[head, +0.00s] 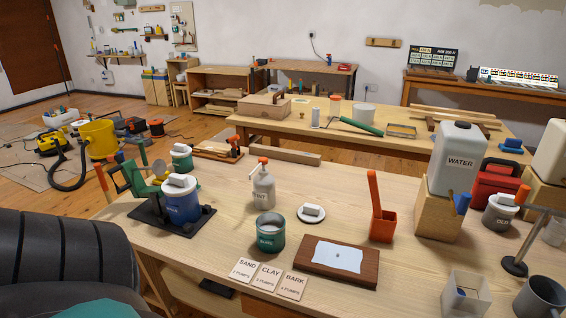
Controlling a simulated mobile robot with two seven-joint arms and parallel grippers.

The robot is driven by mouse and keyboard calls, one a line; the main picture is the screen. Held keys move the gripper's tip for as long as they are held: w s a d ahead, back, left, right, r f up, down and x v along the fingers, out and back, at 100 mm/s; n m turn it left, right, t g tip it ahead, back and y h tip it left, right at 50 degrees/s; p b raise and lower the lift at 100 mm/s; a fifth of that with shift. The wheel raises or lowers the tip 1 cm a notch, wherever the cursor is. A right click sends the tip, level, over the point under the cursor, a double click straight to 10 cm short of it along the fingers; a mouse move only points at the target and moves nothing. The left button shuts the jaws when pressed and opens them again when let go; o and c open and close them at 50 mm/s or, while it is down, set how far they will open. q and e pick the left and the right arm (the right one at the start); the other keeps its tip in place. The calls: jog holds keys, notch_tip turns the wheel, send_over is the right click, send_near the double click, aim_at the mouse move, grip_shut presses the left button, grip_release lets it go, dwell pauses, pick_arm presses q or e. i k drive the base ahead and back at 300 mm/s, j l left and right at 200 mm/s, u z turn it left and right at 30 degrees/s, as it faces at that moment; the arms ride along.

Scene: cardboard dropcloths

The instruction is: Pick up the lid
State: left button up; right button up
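A round white lid (311,213) with a blocky white handle on top lies flat on the near wooden table. It is to the right of and slightly behind an open dark green canister (270,232), apart from it. A blue canister (182,200) at the left, a green canister (181,158) behind it and a grey canister (499,213) at the right have similar white lids on. Neither of my grippers is in view.
A pump bottle (263,188), an orange holder (382,222), a brown board with white paper (339,262) and labelled cards (270,277) surround the lid. A water tank (457,157) stands on a wooden block at the right. Bare tabletop surrounds the lid closely.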

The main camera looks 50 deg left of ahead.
aim_at(309, 213)
jog(key=u, duration=1.65)
